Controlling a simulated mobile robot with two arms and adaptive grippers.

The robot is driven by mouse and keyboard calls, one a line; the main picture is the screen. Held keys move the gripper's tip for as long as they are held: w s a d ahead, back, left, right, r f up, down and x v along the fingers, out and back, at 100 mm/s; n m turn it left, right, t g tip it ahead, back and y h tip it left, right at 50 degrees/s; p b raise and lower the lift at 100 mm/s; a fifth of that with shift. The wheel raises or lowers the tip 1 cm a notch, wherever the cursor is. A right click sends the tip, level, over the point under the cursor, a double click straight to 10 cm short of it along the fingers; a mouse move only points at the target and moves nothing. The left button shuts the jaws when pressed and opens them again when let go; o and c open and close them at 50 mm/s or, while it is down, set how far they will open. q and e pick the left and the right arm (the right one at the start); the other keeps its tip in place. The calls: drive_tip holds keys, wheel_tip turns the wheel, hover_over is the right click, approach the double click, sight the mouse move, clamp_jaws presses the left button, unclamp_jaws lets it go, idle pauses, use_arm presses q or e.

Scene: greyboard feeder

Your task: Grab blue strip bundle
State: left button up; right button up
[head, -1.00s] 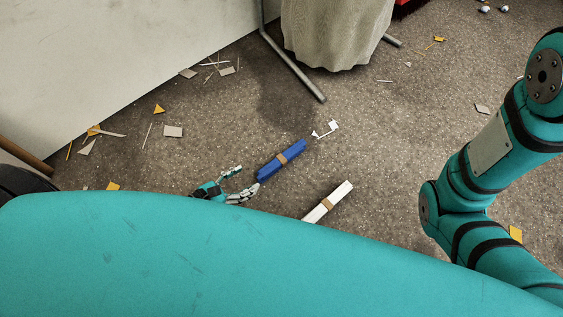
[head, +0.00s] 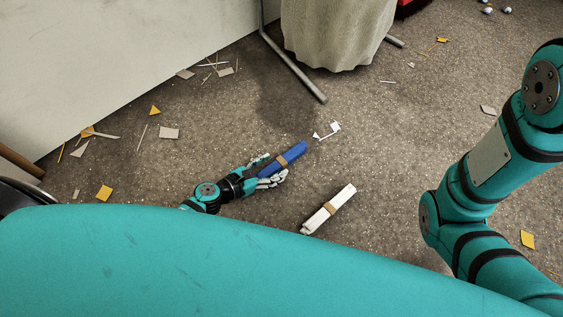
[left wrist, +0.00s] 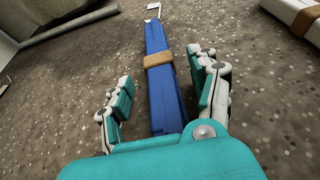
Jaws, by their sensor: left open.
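The blue strip bundle (head: 290,154), with a tan band round its middle, lies on the floor in the head view. My left gripper (head: 272,168) is open, with one finger on each side of the bundle's near end. In the left wrist view the bundle (left wrist: 158,95) runs lengthwise between the open fingers of the left gripper (left wrist: 163,95), and its nearest end is hidden behind the gripper body. Gaps show between the fingers and the bundle. My right arm shows at the right of the head view, but its gripper is out of view.
A white strip bundle (head: 328,210) with a tan band lies right of the left gripper; it also shows in the left wrist view (left wrist: 300,12). A small white piece (head: 328,131) lies beyond the blue bundle. A metal stand leg (head: 296,70) and hanging bag (head: 335,35) are farther back. Scraps litter the floor.

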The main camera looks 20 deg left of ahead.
use_arm(q)
drive_tip(key=c, duration=1.2)
drive_tip(key=shift+r, duration=0.1)
drive_tip(key=shift+c, duration=0.2)
